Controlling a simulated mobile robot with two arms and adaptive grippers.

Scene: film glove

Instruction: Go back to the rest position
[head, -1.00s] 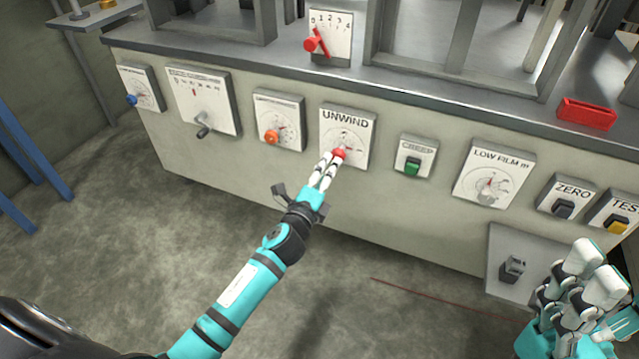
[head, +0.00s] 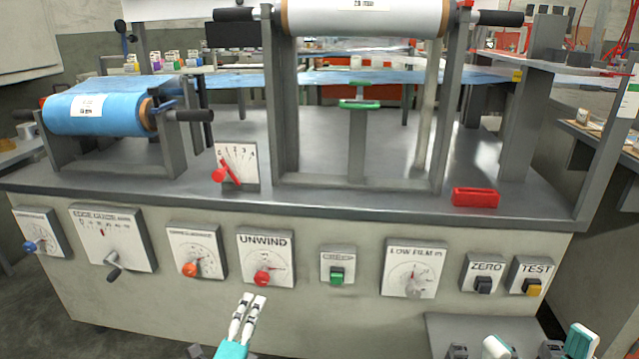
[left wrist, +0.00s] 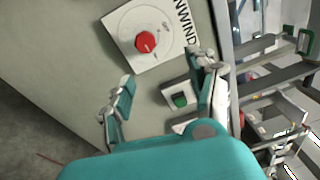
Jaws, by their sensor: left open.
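My left gripper (head: 253,298) is below the UNWIND panel (head: 266,257) in the head view. Its two fingers point up toward the panel, close together in this view. In the left wrist view the gripper (left wrist: 165,70) is open and empty, with its fingers spread apart. The red UNWIND knob (head: 263,279) also shows in the wrist view (left wrist: 146,42), ahead of the fingers and apart from them. My right gripper (head: 539,342) is at the bottom right edge of the head view. Only its white and teal finger parts show, well apart with nothing between them.
The machine front carries a green CREEP switch (head: 336,275), a LOW FILM dial (head: 413,278), ZERO (head: 483,285) and TEST (head: 533,287) switches and a crank (head: 115,268). Above stand a blue film roll (head: 95,113) and a red tray (head: 475,197). Grey floor shows at lower left.

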